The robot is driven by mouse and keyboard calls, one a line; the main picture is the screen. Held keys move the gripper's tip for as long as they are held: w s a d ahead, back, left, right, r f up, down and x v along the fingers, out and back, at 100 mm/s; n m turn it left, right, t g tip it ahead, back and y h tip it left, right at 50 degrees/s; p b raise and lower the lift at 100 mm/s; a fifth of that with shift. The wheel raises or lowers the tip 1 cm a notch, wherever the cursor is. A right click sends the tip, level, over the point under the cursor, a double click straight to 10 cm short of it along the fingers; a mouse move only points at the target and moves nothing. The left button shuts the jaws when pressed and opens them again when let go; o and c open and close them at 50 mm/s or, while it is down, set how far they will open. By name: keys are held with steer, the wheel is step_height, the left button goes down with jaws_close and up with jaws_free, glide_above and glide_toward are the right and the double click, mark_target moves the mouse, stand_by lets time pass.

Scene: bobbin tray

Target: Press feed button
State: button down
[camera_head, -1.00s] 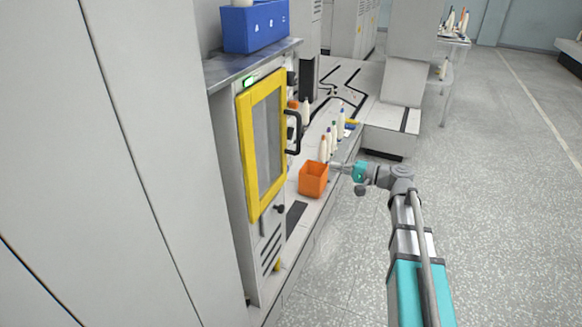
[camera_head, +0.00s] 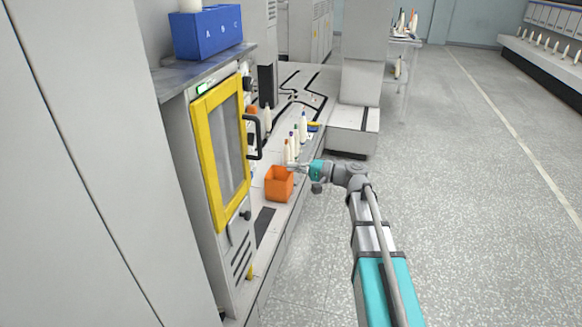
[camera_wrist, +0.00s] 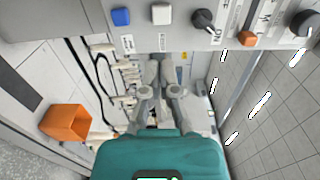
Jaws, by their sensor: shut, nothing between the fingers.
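In the wrist view a control panel runs along the top edge. It carries a blue square button (camera_wrist: 121,17), a white square button (camera_wrist: 161,14), a black rotary knob (camera_wrist: 203,20), a small orange control (camera_wrist: 247,39) and another dark knob (camera_wrist: 303,22). The labels are too small to read, so I cannot tell which is the feed button. My gripper (camera_wrist: 162,64) is shut and empty, its fingertips just below the white button in the picture; contact is not visible. In the head view my gripper (camera_head: 291,167) is beside the bobbins, above the orange bin.
The orange bin (camera_head: 279,186) stands on the machine ledge near my gripper; it also shows in the wrist view (camera_wrist: 64,122). Upright bobbins (camera_head: 296,138) stand behind it. A yellow-framed door (camera_head: 206,150) with a black handle is at left. Open floor lies to the right.

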steer(key=x, duration=1.1)
steer(key=shift+a, duration=0.35)
steer(key=shift+w, duration=0.15)
